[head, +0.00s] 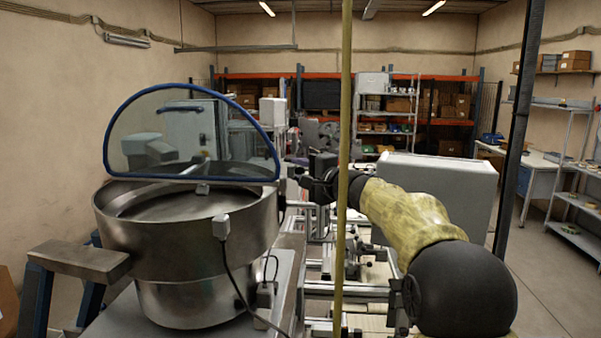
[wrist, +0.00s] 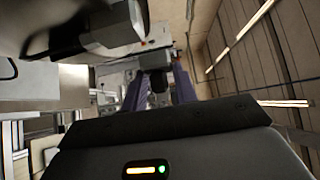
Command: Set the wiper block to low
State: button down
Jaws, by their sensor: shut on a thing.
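A steel bowl (head: 185,235) stands at the left in the head view, with a clear blue-rimmed guard (head: 190,135) over it. My arm reaches forward from the lower right, and my gripper (head: 293,172) is beside the bowl's far right rim. In the wrist view my gripper (wrist: 158,98) shows beyond its dark housing, with purplish fingers on either side of a small dark piece. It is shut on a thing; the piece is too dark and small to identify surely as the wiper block. I cannot make out the block's setting.
A thin yellowish upright post (head: 345,120) stands in front of my arm. A large pale box-shaped cabinet (head: 440,190) is behind my arm on the right. A dark post (head: 519,130) stands farther right. A cable with a grey plug (head: 221,228) hangs at the bowl's front.

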jog(key=shift+f+b, duration=1.6)
jog(key=shift+b, duration=0.3)
jog(key=shift+f, duration=0.1)
jog(key=c, duration=1.4)
grip_release()
jog(key=shift+o, duration=0.2)
jog(key=b+v, duration=0.8)
jog(key=v, duration=0.9)
jog(key=shift+s+d, duration=0.15)
jog(key=shift+d, duration=0.1)
